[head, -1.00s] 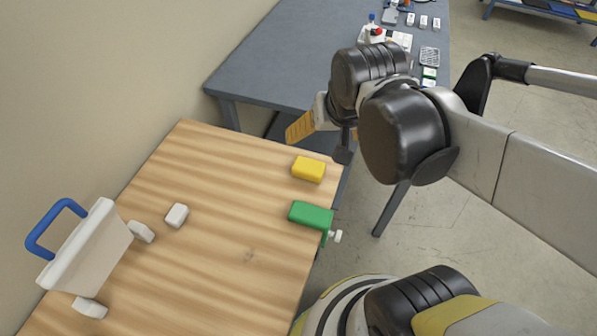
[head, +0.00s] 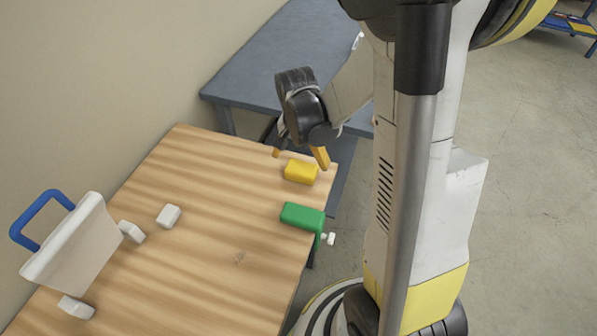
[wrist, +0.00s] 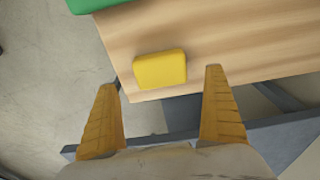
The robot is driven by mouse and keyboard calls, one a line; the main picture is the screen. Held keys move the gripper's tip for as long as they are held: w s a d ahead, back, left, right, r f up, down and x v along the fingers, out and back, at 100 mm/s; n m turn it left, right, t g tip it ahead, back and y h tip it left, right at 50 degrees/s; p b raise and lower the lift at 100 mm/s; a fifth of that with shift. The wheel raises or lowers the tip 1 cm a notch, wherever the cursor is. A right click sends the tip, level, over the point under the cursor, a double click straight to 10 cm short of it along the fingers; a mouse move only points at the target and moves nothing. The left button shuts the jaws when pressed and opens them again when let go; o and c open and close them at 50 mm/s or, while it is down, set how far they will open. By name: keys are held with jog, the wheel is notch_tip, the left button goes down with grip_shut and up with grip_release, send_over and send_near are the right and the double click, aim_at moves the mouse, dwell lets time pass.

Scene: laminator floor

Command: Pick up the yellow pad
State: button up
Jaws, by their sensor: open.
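The yellow pad (head: 300,171) is a small rounded block lying on the wooden table near its far right edge. My gripper (head: 300,153) is just beyond the pad at the table's far edge, with its orange fingers apart. In the wrist view the pad (wrist: 160,69) lies ahead of the fingertips, between their lines, and nothing is held. My gripper also shows there (wrist: 160,77), open, with a finger on each side.
A green block (head: 302,216) lies close to the pad at the table's right edge. A grey-blue table (head: 265,60) stands behind the wooden table (head: 215,190).

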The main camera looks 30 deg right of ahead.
aim_at(301, 167)
jog(key=f+b, duration=0.1)
jog(key=f, duration=0.1)
jog(key=f+b, duration=0.2)
jog(key=f, duration=0.1)
jog(key=shift+w+d+f, duration=0.3)
jog(key=shift+d, duration=0.1)
jog(key=shift+r, duration=0.1)
jog(key=c, duration=1.2)
jog(key=shift+r, duration=0.15)
jog(key=shift+c, duration=0.2)
notch_tip(301, 167, up, 4)
jog(key=p, duration=0.3)
jog(key=shift+r, duration=0.25)
jog(key=s+d+r+p, duration=0.3)
jog(key=s+d+r, duration=0.3)
jog(key=s+d, duration=0.2)
jog(key=shift+s+p, duration=0.3)
jog(key=shift+r, duration=0.1)
